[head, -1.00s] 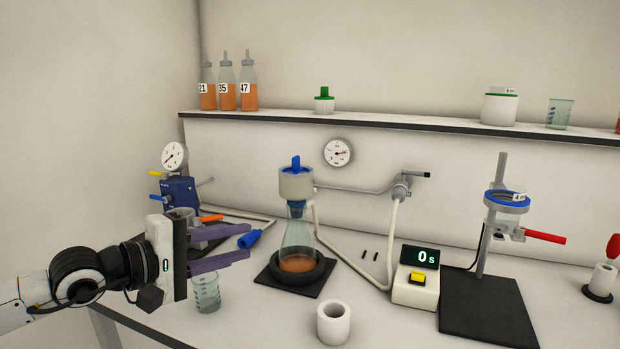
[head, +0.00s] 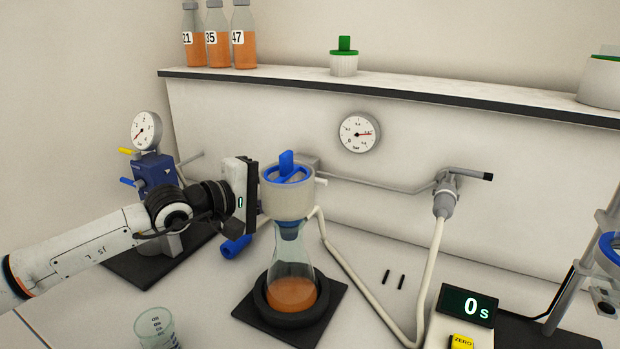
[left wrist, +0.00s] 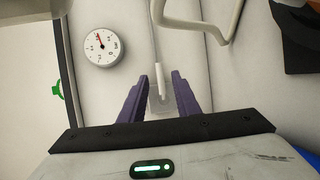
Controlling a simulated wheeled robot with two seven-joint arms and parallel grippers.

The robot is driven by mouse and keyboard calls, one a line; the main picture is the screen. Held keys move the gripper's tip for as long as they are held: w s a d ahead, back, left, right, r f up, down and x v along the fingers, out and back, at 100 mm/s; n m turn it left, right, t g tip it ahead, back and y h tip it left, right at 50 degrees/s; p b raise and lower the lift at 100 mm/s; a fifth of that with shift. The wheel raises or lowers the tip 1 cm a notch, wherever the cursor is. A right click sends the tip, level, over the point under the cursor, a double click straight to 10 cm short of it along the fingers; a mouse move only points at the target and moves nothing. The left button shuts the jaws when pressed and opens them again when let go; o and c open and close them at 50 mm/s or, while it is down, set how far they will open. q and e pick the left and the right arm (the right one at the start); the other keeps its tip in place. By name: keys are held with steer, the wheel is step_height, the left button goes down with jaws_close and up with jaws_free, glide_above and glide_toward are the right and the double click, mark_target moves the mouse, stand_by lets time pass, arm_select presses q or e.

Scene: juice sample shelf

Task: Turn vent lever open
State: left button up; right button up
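A short white lever (left wrist: 159,78) on a pale plate shows in the left wrist view, in line with a thin pipe; it looks like the vent lever. In the head view a white stub (head: 321,182) pokes out right of the filter funnel (head: 287,197); I cannot tell whether it is the same part. My left gripper (left wrist: 160,88) is open, its purple fingers either side of the white lever, with gaps showing. Contact and depth are unclear. In the head view the funnel hides its fingers. My right gripper is not in view.
The flask (head: 292,285) with orange liquid stands under the funnel, close to my left gripper. A blue pump (head: 155,172) with a gauge is at the left. A wall gauge (head: 359,133), wall valve (head: 446,195) and pale hose (head: 432,265) lie right. A beaker (head: 157,328) stands in front.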

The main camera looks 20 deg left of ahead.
mark_target(317, 182)
arm_select(q)
steer(key=shift+x, duration=2)
jaws_close()
